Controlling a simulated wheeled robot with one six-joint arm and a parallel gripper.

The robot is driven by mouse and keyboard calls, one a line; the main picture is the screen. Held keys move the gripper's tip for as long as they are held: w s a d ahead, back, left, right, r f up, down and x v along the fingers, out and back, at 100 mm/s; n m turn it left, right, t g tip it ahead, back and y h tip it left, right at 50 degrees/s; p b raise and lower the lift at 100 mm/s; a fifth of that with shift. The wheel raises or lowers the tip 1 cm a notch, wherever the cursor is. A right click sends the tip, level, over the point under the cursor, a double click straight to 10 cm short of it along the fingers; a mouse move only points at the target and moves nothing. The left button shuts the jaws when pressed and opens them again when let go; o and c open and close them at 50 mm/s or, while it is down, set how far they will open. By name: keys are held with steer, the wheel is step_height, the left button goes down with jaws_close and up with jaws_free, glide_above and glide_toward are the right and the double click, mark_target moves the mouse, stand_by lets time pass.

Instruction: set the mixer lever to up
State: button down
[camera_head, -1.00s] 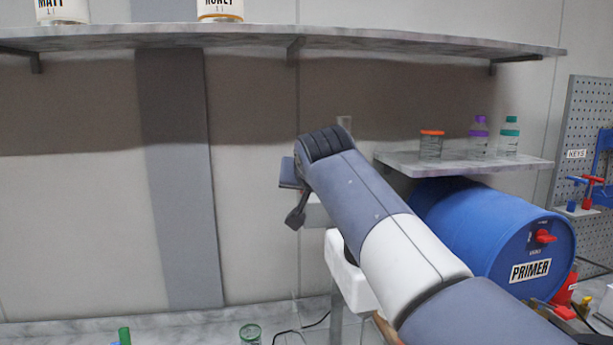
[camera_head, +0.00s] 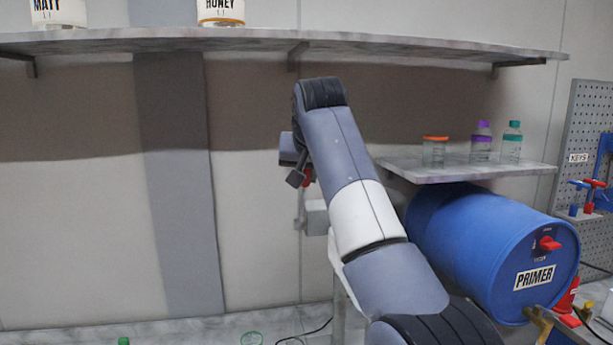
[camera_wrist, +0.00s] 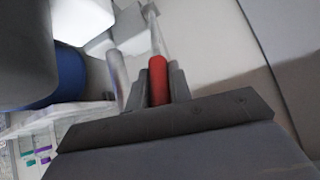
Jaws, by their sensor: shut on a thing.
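The mixer lever shows as a red grip (camera_wrist: 158,82) on a thin metal rod in the wrist view. My gripper (camera_wrist: 160,88) is shut on the red grip, one finger on each side of it. Most of the mixer is hidden behind my arm.
A blue drum marked PRIMER (camera_head: 480,250) lies right of my arm. A small shelf (camera_head: 470,170) with several jars is above it. A long marble shelf (camera_head: 400,43) with two tubs crosses the top. The wall at left is clear.

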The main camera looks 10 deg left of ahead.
steer(key=shift+w, duration=0.1)
stand_by(0.6)
steer(key=c, duration=1.3)
jaws_free()
steer(key=shift+r, duration=0.1)
steer(key=shift+s+r, duration=0.2)
steer(key=shift+s, duration=0.05)
steer(key=v, duration=0.2)
steer(key=shift+s+d+r, duration=0.15)
steer(key=shift+s+r, duration=0.1)
steer(key=s+d+b, duration=0.3)
steer(key=s+b, duration=0.3)
steer(key=s, duration=0.5)
steer(key=shift+d, duration=0.25)
steer(key=shift+f, duration=0.15)
